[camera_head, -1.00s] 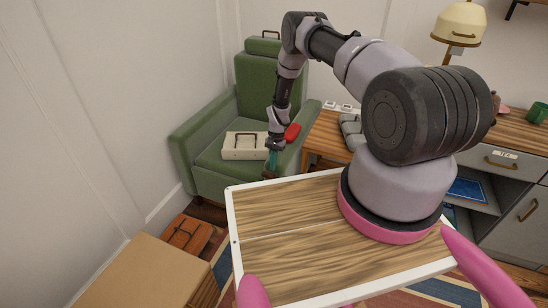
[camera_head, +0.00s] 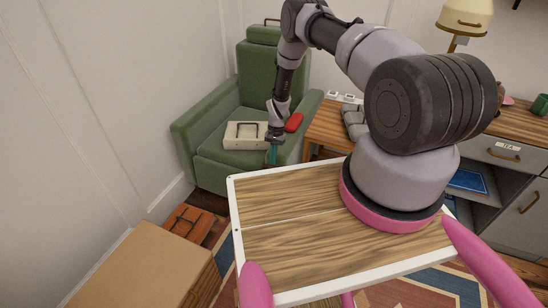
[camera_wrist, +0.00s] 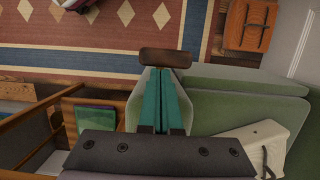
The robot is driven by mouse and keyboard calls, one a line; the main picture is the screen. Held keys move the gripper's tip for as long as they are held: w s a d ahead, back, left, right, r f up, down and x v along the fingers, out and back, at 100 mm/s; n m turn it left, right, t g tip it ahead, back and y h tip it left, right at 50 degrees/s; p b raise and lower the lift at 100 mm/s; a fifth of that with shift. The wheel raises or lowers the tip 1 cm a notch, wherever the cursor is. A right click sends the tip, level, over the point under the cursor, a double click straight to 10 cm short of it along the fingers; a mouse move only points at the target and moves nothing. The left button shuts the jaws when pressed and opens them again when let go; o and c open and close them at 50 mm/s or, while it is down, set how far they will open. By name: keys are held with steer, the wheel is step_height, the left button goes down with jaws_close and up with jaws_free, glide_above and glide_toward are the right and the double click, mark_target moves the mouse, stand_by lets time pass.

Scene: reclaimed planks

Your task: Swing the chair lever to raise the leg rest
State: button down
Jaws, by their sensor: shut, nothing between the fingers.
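The green armchair (camera_head: 222,172) stands against the wall in the head view, with its arm and seat side (camera_wrist: 240,112) also in the wrist view. A brown wooden handle (camera_wrist: 165,57), apparently the chair lever, lies just beyond my fingertips in the wrist view. I cannot tell whether they touch. In the head view the handle is hard to make out. My gripper (camera_head: 272,156) points down beside the chair's right arm. Its teal fingers (camera_wrist: 164,75) are shut together with nothing between them. The leg rest looks folded down at the chair's front.
A cream case (camera_head: 244,136) and a red object (camera_head: 294,122) lie on the chair. A wooden desk (camera_head: 326,128) stands close on the right. An orange-brown case (camera_head: 187,226) and a cardboard box (camera_head: 145,268) are at the lower left. A patterned rug covers the floor.

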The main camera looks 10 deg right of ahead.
steer(key=s+a+f, duration=1)
steer(key=s, duration=0.4)
steer(key=shift+s+a+f, duration=0.2)
steer(key=shift+s+a, duration=0.05)
steer(key=shift+a, duration=0.05)
stand_by(1.6)
